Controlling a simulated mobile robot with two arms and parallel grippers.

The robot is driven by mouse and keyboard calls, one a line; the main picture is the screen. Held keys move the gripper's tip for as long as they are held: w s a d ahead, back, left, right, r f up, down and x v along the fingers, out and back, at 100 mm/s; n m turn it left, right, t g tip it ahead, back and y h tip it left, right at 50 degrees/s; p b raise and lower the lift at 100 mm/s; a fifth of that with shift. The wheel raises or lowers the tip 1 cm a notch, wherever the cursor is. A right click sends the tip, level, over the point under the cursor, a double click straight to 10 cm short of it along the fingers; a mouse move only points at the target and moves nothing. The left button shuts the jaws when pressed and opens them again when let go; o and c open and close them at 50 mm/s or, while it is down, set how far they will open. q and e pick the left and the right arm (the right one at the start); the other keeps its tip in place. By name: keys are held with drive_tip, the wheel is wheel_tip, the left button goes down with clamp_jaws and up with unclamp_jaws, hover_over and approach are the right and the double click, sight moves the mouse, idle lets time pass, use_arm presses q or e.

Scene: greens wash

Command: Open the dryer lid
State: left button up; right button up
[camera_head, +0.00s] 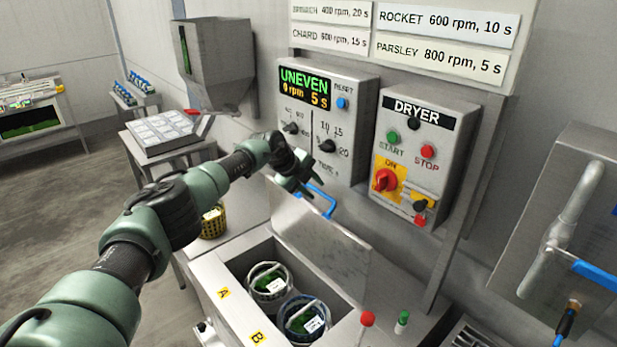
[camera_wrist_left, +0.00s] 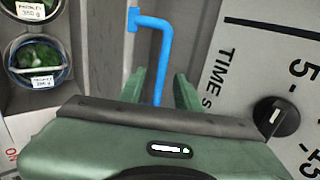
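The dryer lid (camera_head: 325,235) is a grey panel raised over the dryer opening, tilted up toward the wall. Its blue handle (camera_head: 322,203) is at the upper edge. Two round baskets with greens and white labels, one (camera_head: 268,284) near mark A and one (camera_head: 303,318) near mark B, show inside the open dryer. My left gripper (camera_head: 302,186) is at the handle. In the left wrist view its two green fingers (camera_wrist_left: 160,90) are apart, with the blue handle (camera_wrist_left: 166,60) showing between them; I cannot tell whether they touch it. My right gripper is out of view.
The control box (camera_head: 330,95) reads UNEVEN, 0 rpm, 5 s. The DRYER switch box (camera_head: 424,150) is on the wall to its right. A yellow basket (camera_head: 213,222) is beyond my left arm.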

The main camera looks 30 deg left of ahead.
use_arm(q)
drive_tip(key=shift+s+a+r, duration=0.2)
drive_tip(key=shift+s+r, duration=0.1)
drive_tip(key=shift+r, duration=0.05)
drive_tip(key=shift+b+v, duration=0.35)
drive_tip(key=shift+v, duration=0.45)
drive_tip(key=shift+d, duration=0.1)
